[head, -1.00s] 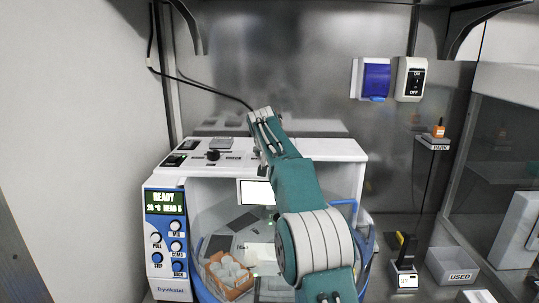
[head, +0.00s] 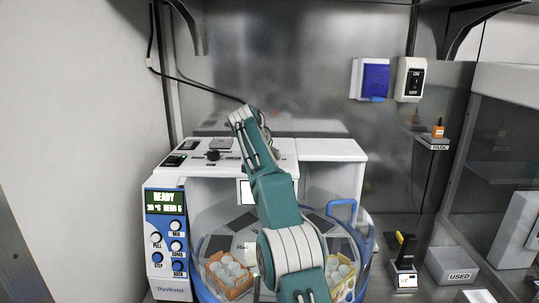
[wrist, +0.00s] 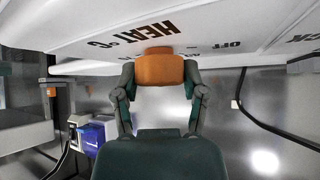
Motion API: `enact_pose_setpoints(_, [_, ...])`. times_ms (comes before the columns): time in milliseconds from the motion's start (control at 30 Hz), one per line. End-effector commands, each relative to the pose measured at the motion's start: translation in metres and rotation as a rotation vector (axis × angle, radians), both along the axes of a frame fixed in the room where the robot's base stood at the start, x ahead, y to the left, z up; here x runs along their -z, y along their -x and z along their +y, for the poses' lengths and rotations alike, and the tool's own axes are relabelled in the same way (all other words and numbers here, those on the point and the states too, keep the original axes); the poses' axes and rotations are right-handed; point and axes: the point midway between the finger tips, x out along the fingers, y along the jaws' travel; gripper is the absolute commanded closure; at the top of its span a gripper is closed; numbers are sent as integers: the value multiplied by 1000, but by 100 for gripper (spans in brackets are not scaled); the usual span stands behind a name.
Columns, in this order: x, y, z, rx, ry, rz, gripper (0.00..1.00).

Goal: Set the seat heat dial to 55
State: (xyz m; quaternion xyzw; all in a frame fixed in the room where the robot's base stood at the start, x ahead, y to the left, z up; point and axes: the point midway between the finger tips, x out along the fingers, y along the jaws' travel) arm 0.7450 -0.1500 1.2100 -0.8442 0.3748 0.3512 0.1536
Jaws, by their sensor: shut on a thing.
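In the wrist view my gripper (wrist: 160,85) is shut on an orange knob-like piece (wrist: 160,67), one finger on each side. The piece stands against the white panel (wrist: 80,30), right by the printed label HEAT °C (wrist: 145,34). I take it for the seat heat dial, but no pointer or number on it can be read. In the head view my arm reaches over the white machine's top panel (head: 285,150). It hides the gripper and the orange piece there.
A black knob (head: 212,155) stands left on the panel. The blue control face (head: 166,235) reads READY. A clear-lidded bowl with egg-like items in racks (head: 230,272) lies below my arm. A parked orange piece (head: 438,131) sits on a right shelf. A wall switch (head: 410,79) is behind.

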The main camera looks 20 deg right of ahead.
Motion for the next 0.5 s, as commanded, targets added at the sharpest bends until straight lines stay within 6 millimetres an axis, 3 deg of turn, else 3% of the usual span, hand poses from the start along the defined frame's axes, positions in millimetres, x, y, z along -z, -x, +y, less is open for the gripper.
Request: enact_pose_setpoints(500, [3,0,2,56,-3,-2,92])
